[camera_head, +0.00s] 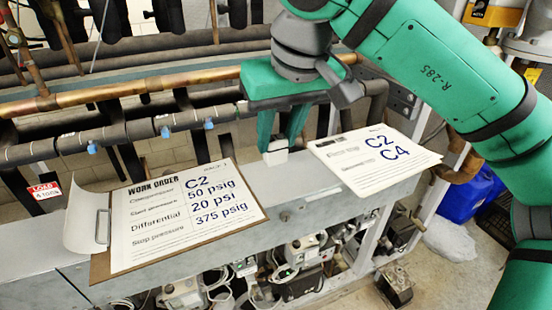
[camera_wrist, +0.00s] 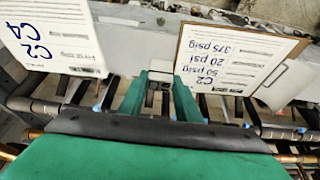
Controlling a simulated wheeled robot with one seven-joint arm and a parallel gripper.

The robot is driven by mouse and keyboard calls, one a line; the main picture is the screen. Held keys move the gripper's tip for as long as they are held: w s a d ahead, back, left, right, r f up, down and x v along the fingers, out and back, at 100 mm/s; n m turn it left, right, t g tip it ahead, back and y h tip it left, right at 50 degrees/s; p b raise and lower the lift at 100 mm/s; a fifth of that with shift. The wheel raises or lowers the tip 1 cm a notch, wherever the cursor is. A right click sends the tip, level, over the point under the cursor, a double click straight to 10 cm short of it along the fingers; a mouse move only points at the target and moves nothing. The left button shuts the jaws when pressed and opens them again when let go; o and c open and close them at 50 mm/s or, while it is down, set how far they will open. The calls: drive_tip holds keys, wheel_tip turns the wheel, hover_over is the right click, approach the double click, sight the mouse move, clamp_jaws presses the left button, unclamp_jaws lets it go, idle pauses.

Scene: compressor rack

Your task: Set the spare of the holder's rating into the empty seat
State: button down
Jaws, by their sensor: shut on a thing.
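My gripper (camera_head: 280,145) points down at the grey beam, between the two paper sheets. Its green fingers are shut on a small pale block (camera_head: 275,154). In the wrist view my gripper (camera_wrist: 159,84) has the block (camera_wrist: 158,76) between its fingertips, partly hidden by them. I cannot tell whether the block touches the beam, and no rating on it can be read. I cannot pick out the holder or the empty seat in either view.
A work order clipboard (camera_head: 185,215) reading C2, 50 psig, 20 psi, 375 psig lies on the grey beam (camera_head: 300,190), left of my gripper. A C2, C4 sheet stack (camera_head: 375,158) lies to its right. Pipes (camera_head: 120,90) run behind; compressor parts (camera_head: 300,265) sit below.

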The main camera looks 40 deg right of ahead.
drive_tip(key=shift+w+d+f, duration=0.55)
drive_tip(key=shift+w+f, duration=0.4)
drive_tip(key=shift+f, duration=0.65)
drive_tip(key=shift+w+d+f, duration=0.5)
drive_tip(key=shift+w+f, duration=0.45)
drive_tip(key=shift+f, duration=0.65)
drive_tip(key=shift+w+d+f, duration=0.55)
drive_tip(key=shift+w+f, duration=0.4)
drive_tip(key=shift+f, duration=0.65)
drive_tip(key=shift+f, duration=0.15)
drive_tip(key=c, duration=1.3)
unclamp_jaws()
